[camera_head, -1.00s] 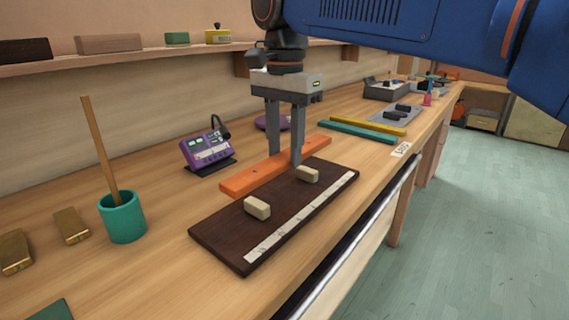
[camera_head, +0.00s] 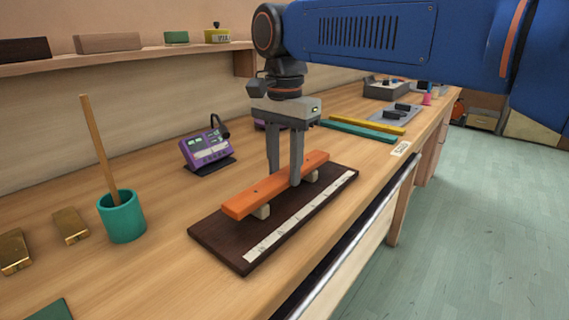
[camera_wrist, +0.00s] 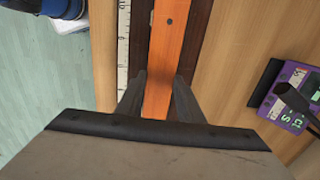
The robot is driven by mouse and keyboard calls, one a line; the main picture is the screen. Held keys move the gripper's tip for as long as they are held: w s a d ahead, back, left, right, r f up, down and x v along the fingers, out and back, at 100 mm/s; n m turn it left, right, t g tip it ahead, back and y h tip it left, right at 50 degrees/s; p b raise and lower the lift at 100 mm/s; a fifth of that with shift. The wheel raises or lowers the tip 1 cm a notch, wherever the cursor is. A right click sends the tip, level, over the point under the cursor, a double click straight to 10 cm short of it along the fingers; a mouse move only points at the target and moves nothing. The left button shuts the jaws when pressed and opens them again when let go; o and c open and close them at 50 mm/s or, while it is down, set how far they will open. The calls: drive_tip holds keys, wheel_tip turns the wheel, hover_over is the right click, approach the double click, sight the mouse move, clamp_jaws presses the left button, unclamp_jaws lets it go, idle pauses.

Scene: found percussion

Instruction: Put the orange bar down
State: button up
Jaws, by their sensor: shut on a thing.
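The orange bar (camera_head: 258,191) lies lengthwise over the dark brown board (camera_head: 213,238), at the two cream blocks (camera_head: 262,211). The blocks show just under its front edge; I cannot tell if it rests on them or hangs slightly above. My gripper (camera_head: 284,179) points down and is shut on the bar, right of its middle. In the wrist view the orange bar (camera_wrist: 168,45) runs between my two fingers (camera_wrist: 158,95). A white ruler strip (camera_head: 300,221) lies along the board's front edge.
A purple meter (camera_head: 207,150) stands behind the board. A teal cup (camera_head: 122,217) with a wooden stick and brass bars (camera_head: 71,226) are at left. Yellow (camera_head: 368,124) and teal bars (camera_head: 358,132) lie to the right. Bare bench surrounds the board.

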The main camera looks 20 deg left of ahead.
sight(284, 174)
drive_tip(key=o, duration=1.2)
drive_tip(key=shift+c, duration=0.2)
wheel_tip(284, 174, up, 13)
